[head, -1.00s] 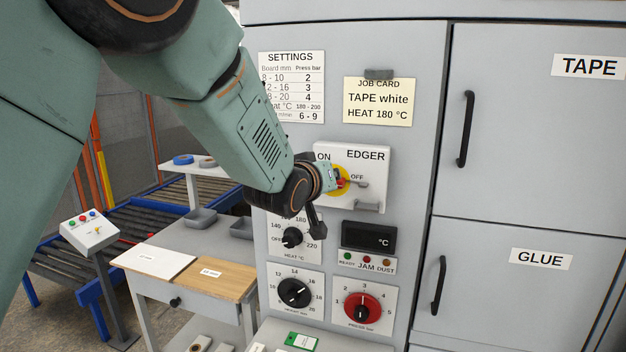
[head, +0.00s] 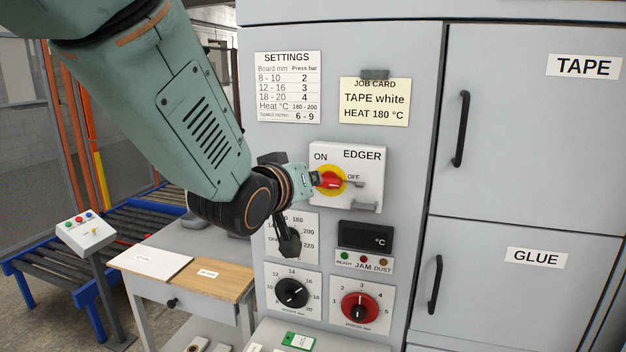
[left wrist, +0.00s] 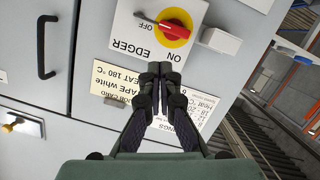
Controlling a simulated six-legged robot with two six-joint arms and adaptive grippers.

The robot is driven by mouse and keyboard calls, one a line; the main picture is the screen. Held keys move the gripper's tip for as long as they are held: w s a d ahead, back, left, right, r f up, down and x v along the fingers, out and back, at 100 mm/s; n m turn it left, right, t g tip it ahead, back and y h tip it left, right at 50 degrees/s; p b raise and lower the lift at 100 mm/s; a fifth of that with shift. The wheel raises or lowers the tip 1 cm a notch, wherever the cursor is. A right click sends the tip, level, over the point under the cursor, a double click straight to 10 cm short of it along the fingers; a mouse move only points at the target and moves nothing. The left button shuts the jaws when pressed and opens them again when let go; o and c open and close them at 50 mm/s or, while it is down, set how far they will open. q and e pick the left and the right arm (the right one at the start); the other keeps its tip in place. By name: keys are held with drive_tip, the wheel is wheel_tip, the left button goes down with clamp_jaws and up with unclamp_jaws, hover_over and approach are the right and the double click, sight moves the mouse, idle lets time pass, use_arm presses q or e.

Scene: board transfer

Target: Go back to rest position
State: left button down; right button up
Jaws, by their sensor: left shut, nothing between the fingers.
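My left gripper (head: 313,179) is at the EDGER switch plate, just left of the red switch handle (head: 331,181) on its yellow disc. In the left wrist view the gripper (left wrist: 160,70) has its fingers together with nothing between them. There the red handle (left wrist: 172,28) and yellow disc lie beyond the fingertips, with a visible gap. The handle lies roughly along the line toward the OFF label. The white EDGER plate (head: 368,158) is on the grey machine front. My right gripper is not in view.
The dials below, a heat dial, a thickness dial (head: 291,293) and a red pressure dial (head: 359,308), are close to my wrist. A small table (head: 150,287) with boards stands left, with a roller conveyor (head: 60,275) and button post (head: 86,234) beyond. Door handles (head: 461,128) stick out at right.

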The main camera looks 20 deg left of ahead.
use_arm(q)
drive_tip(key=s+a+f+m+g+b, duration=0.1)
drive_tip(key=s+f+g+b, duration=0.2)
drive_tip(key=f, duration=0.9)
drive_tip(key=s+a+f+m+g+y+b, duration=0.1)
drive_tip(key=s+f+g+b, duration=0.3)
drive_tip(key=f, duration=0.8)
drive_tip(key=s+a+f+m+b, duration=0.15)
drive_tip(key=s+f, duration=0.35)
drive_tip(key=f, duration=0.8)
drive_tip(key=s+f+g+b, duration=0.8)
drive_tip(key=s+f+b, duration=0.3)
drive_tip(key=s+f, duration=1.8)
drive_tip(key=shift+a+f+n, duration=0.2)
drive_tip(key=shift+f+n, duration=0.15)
drive_tip(key=shift+w, duration=0.1)
